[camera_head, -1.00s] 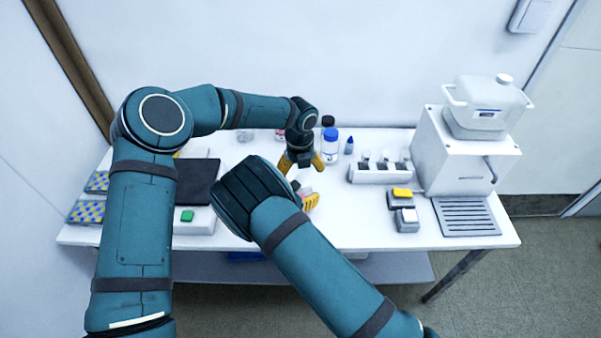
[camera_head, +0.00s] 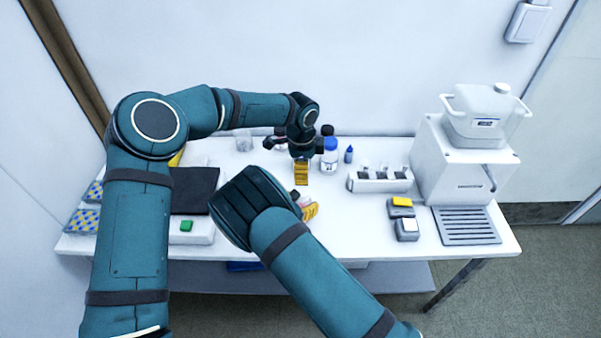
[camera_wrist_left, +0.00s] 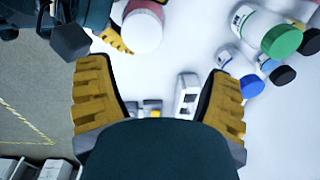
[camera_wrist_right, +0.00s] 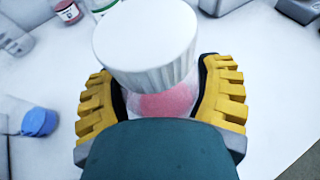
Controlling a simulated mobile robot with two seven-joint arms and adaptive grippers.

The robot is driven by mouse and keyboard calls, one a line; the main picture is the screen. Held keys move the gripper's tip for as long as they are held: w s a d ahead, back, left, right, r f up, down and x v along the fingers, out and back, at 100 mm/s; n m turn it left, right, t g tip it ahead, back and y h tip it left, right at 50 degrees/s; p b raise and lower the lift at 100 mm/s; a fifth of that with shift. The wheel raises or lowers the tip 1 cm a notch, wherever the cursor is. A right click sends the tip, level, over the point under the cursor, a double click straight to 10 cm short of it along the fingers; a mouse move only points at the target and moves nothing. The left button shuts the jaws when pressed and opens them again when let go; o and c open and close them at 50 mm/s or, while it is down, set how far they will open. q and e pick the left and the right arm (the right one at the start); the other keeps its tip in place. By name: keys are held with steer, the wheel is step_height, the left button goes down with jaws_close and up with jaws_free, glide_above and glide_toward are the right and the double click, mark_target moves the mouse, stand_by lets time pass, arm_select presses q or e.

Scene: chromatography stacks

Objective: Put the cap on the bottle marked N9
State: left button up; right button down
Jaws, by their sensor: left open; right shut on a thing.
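My right gripper (camera_head: 309,211) is shut on a bottle with pink contents (camera_wrist_right: 168,103), in front of the middle of the table. A wide ribbed white cap (camera_wrist_right: 147,42) sits on top of this bottle; I cannot tell how tightly. The cap also shows from above in the left wrist view (camera_wrist_left: 141,32). No N9 mark is readable. My left gripper (camera_head: 302,172) is open, just behind the held bottle in the head view. Its fingers (camera_wrist_left: 160,105) hold nothing, and the white cap lies beyond them.
A blue-capped bottle (camera_head: 330,157) stands close to the left gripper, with dark-capped and green-capped (camera_wrist_left: 281,40) bottles near it. A white rack (camera_head: 380,180), two small switch boxes (camera_head: 401,205) and a white machine (camera_head: 462,160) stand to the right.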

mark_target(301, 190)
arm_select(q)
steer(key=n, duration=0.4)
steer(key=s+n, duration=0.1)
steer(key=n, duration=0.2)
steer(key=shift+a+f, duration=0.1)
steer(key=shift+a, duration=0.1)
steer(key=n, duration=0.3)
steer(key=shift+s+a+f, duration=0.1)
steer(key=shift+s, duration=0.1)
steer(key=n, duration=0.4)
steer(key=shift+s+a+n+y, duration=0.1)
steer(key=shift+s+n+y, duration=0.2)
steer(key=shift+n, duration=0.1)
steer(key=shift+f, duration=4.1)
